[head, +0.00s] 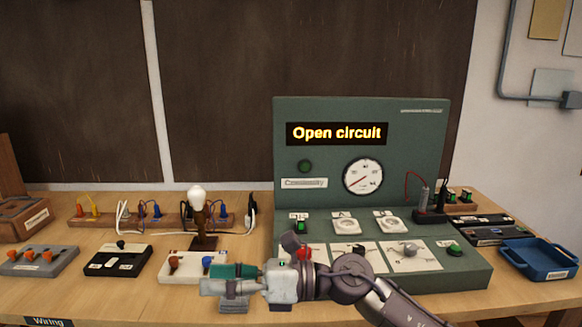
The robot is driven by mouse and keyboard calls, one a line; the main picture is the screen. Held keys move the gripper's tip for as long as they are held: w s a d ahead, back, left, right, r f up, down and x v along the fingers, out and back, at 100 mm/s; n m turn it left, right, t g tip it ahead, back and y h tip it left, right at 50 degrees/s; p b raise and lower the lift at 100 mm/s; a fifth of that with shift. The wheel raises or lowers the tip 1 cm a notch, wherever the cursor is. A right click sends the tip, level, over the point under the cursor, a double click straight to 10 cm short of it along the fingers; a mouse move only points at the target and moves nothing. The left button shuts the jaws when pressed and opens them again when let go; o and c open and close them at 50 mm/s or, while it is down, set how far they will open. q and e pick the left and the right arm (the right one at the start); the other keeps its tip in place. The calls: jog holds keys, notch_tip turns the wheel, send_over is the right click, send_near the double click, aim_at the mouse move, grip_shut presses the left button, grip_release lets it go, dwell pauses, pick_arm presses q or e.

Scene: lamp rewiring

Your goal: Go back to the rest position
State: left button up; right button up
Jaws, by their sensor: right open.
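My right gripper (228,288) is open, with its arm coming in from the lower right. It is in front of the left part of the green test console (460,200) and hides part of its front edge. I cannot tell how high above the table it is, and I see nothing held in it. The console's display (337,133) reads "Open circuit". A lamp with a white bulb (197,194) stands upright on a dark base left of the console, apart from the gripper. My left gripper is not in view.
A white block with orange and blue terminals (193,267), a black block (118,260) and a grey block (40,261) stand on the wooden table (120,300). A blue tray (541,259) is at the right. The table's front left is mostly clear.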

jog(key=w+d+m+t+h, duration=0.15)
jog(key=d+m+t, duration=0.35)
jog(key=m+t, duration=0.5)
jog(key=w+d+m+t+h, duration=0.1)
jog(key=w+d+m+t, duration=0.25)
jog(key=m+t, duration=0.6)
jog(key=s+d+f+m+g+h, duration=0.2)
jog(key=d+f+m+h, duration=0.6)
jog(key=m, duration=0.3)
jog(key=s+d+f+m+g+h, duration=0.2)
jog(key=d+f+m+h, duration=0.4)
jog(key=d+f+m, duration=0.35)
jog(key=s+d+f+m+g+h, duration=0.1)
jog(key=s+d+f+m+g, duration=0.2)
jog(key=s+f, duration=0.4)
jog(key=s+d+f+m+g, duration=0.1)
jog(key=s+f+m+g, duration=0.3)
jog(key=s, duration=0.5)
jog(key=s+d+f+m+g+h, duration=0.1)
jog(key=s+d+f+g, duration=0.1)
jog(key=s+f+g, duration=0.55)
notch_tip(320, 180, down, 23)
jog(key=s+t, duration=0.2)
jog(key=s+d+f+g, duration=0.1)
jog(key=s+d+f, duration=0.2)
jog(key=s+f, duration=1.3)
jog(key=shift+s, duration=0.45)
